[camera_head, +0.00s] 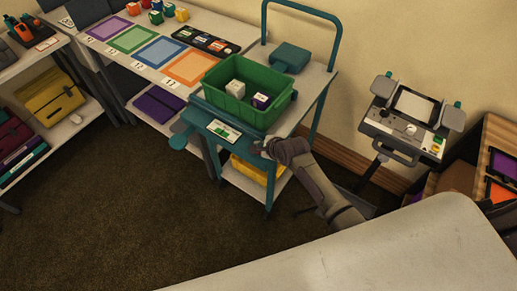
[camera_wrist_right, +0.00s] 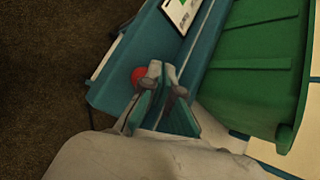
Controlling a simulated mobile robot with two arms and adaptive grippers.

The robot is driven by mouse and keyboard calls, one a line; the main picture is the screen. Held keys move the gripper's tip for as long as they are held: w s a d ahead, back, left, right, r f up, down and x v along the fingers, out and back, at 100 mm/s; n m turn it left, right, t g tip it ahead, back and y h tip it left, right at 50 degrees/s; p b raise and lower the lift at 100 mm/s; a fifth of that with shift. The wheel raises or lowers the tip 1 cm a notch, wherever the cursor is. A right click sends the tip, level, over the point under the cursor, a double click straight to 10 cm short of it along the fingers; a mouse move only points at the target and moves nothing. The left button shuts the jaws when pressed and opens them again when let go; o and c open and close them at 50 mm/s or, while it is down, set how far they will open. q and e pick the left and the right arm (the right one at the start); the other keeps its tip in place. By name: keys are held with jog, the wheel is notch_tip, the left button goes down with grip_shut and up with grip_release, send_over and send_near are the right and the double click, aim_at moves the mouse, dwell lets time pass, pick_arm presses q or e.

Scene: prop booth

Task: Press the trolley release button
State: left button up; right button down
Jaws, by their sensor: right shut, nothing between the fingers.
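The teal trolley (camera_head: 215,127) stands against the wall, with a green crate (camera_head: 232,109) on its top. A round red button (camera_wrist_right: 137,76) shows on the trolley's teal front panel (camera_wrist_right: 135,50) in the right wrist view. My right gripper (camera_wrist_right: 164,72) is shut and empty. Its fingertips are right beside the red button and partly cover its edge; I cannot tell whether they touch it. In the head view my right gripper (camera_head: 262,147) is at the right end of the trolley's front panel, and the button is not clear there. My left gripper is not in view.
A label card (camera_head: 222,131) lies on the trolley's front panel. The crate holds a white block (camera_head: 235,88) and a dark purple block (camera_head: 261,100). A table with coloured mats (camera_head: 160,52) adjoins on the left. A console (camera_head: 408,125) stands at right. The floor (camera_head: 120,210) in front is clear.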

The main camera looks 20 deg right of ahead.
jog(key=shift+f, duration=0.5)
dwell(0.7)
dwell(0.3)
jog(key=shift+r+p, duration=0.85)
jog(key=shift+p, duration=0.05)
notch_tip(320, 180, up, 5)
jog(key=p, duration=0.5)
jog(key=shift+r+p, duration=0.1)
jog(key=shift+p, duration=0.25)
